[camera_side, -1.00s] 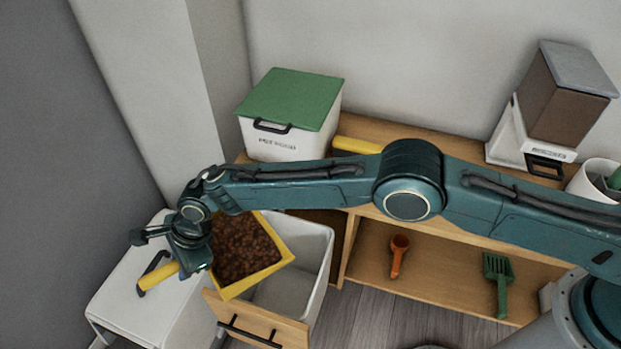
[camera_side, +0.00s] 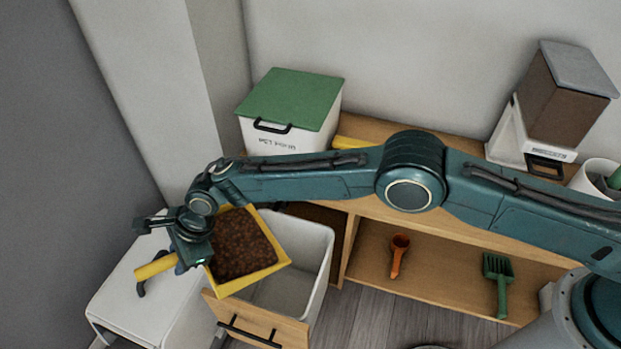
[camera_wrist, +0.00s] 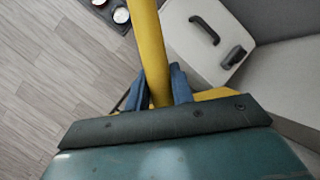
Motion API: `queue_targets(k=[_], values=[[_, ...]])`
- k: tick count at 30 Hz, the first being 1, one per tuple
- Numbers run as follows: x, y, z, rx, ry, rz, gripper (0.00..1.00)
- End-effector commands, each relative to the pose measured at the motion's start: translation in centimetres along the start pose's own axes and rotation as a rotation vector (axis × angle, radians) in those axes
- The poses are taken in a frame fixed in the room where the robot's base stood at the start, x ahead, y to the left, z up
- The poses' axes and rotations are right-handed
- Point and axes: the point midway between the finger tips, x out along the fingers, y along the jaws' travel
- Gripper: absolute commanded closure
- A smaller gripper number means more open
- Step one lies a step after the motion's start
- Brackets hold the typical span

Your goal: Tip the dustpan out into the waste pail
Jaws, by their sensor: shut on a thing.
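The yellow dustpan (camera_side: 278,266) is full of brown crumbs or pellets (camera_side: 241,246). My gripper (camera_side: 178,262) is shut on its yellow handle (camera_side: 156,267); in the wrist view the blue fingers (camera_wrist: 160,90) close around the handle (camera_wrist: 148,40). The pan is held above the left part of an open white pail (camera_side: 312,262), which sits in a pulled-out drawer with a wooden front (camera_side: 255,322). The pan looks close to level, its contents still in it. The visible inside of the pail looks empty; the pan hides part of it.
A white lidded box (camera_side: 130,290) stands left of the drawer. A green-lidded bin (camera_side: 292,98) and a brown dispenser (camera_side: 563,95) stand on the wooden counter. An orange scoop (camera_side: 398,256) and a green slotted scoop (camera_side: 499,283) are on the lower shelf.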

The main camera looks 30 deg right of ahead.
Motion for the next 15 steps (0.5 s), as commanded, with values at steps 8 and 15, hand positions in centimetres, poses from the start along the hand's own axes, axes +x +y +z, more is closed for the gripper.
queue_targets(k=[8,15], values=[[-0.1,0.0,-1.0,0.025,-0.113,-0.008,0.97],[-0.2,0.0,-1.9,0.046,-0.229,-0.018,0.97]])
